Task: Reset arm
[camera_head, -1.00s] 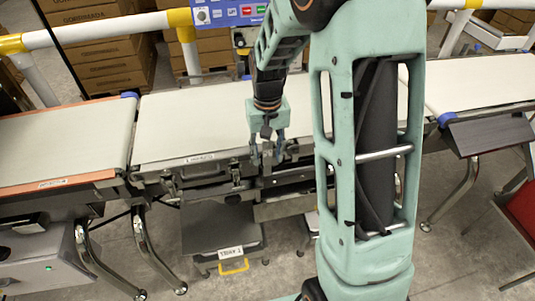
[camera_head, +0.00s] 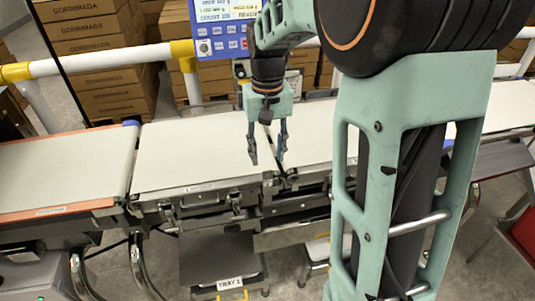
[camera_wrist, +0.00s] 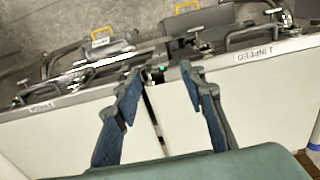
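My gripper (camera_head: 267,160) hangs pointing down over the front part of the middle belt (camera_head: 190,140) in the head view. Its two fingers are apart with nothing between them. In the wrist view my gripper (camera_wrist: 160,95) also shows open and empty, with belt surface and a dark gap between belt sections behind the fingers. My arm covers the right part of the head view and hides part of the belt line.
A left belt (camera_head: 60,170) with an orange edge adjoins the middle belt. A blue control panel (camera_head: 222,30) and a white-and-yellow rail (camera_head: 100,60) stand behind, with stacked boxes (camera_head: 90,40) beyond. A tray labelled TRAY 1 (camera_head: 230,282) sits low in front.

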